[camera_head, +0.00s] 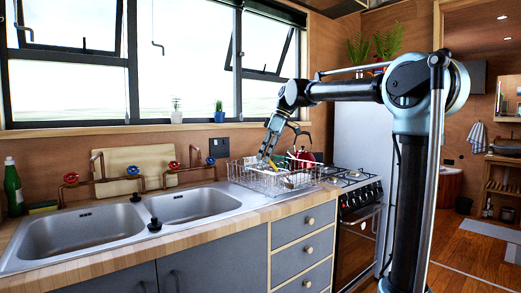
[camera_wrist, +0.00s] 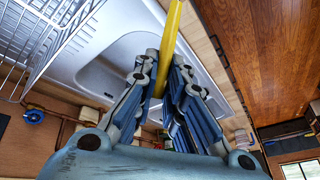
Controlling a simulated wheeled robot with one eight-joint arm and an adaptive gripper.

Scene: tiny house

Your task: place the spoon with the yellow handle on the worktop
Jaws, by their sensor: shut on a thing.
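My gripper (camera_head: 268,152) hangs just above the dish rack (camera_head: 262,184), at the right end of the sink unit. In the wrist view my gripper (camera_wrist: 163,82) is shut on the yellow handle of the spoon (camera_wrist: 173,35). The handle runs up out of the top of that view, and the spoon's bowl is not visible. The wooden worktop (camera_head: 236,222) runs along the front of the sink.
Two steel sink basins (camera_head: 72,236) lie left of the rack. A stove (camera_head: 350,182) with a red kettle (camera_head: 304,159) stands to the right. Red and blue taps with copper pipes (camera_head: 105,182) rise behind the sink. The worktop's front strip is clear.

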